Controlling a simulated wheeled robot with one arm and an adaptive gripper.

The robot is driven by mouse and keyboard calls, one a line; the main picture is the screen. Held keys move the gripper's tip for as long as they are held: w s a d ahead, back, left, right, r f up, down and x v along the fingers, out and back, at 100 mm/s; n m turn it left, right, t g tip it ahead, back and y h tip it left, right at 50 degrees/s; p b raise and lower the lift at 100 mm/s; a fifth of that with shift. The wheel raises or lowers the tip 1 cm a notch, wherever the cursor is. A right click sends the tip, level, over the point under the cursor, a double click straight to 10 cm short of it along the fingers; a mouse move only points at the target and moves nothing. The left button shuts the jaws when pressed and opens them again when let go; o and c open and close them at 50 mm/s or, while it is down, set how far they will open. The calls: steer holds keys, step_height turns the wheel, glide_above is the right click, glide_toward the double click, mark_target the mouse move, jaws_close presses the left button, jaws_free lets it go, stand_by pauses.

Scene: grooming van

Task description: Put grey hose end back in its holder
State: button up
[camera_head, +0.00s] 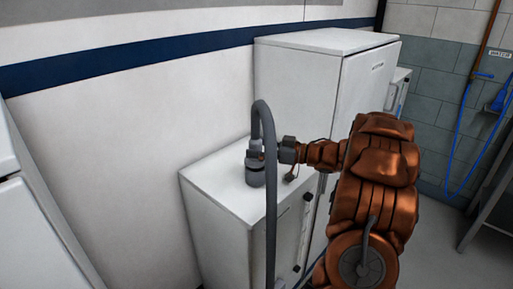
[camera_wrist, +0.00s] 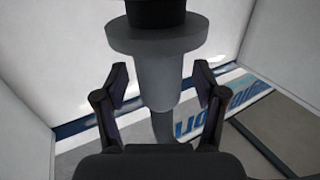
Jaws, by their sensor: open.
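The grey hose end (camera_wrist: 160,80) stands between my gripper's fingers in the wrist view, with a gap on each side. Its wide flange (camera_wrist: 155,40) meets a dark cylinder (camera_wrist: 155,12). In the head view the grey hose (camera_head: 270,215) arches above a dark grey round holder (camera_head: 255,178) on the low white cabinet, then hangs down in front. The hose end appears upright over the holder; I cannot tell how deep it sits. My gripper (camera_head: 264,153) is open around the hose end, without visible contact; it also shows in the wrist view (camera_wrist: 161,84).
The low white cabinet (camera_head: 212,185) stands against the white wall with a blue stripe (camera_head: 130,55). A taller white cabinet (camera_head: 300,85) stands close behind my gripper. Blue hoses (camera_head: 462,125) hang at the far right. Some floor (camera_head: 430,250) is clear at the right.

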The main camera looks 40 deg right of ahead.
steer(key=v, duration=1.2)
steer(key=w+d+r+m+t+h+p, duration=0.2)
steer(key=w+r+m+h+p, duration=0.15)
steer(key=w+r+h, duration=0.8)
steer(key=s+a+f+m+g+p, duration=0.1)
steer(key=s+a+f+g, duration=0.2)
steer(key=s+a+g, duration=0.3)
steer(key=s+a+f+m+g+p, duration=0.2)
steer(key=s+a+f+g, duration=0.2)
steer(key=s+a, duration=1.2)
steer(key=s+a+f+m+g+p, duration=0.1)
steer(key=s+a+f+g, duration=0.3)
steer(key=s+a+g, duration=0.3)
steer(key=s+a, duration=0.5)
steer(key=s, duration=0.6)
steer(key=shift+g+p, duration=0.3)
steer(key=shift+p, duration=0.1)
steer(key=shift+m, duration=0.25)
steer(key=shift+c, duration=0.3)
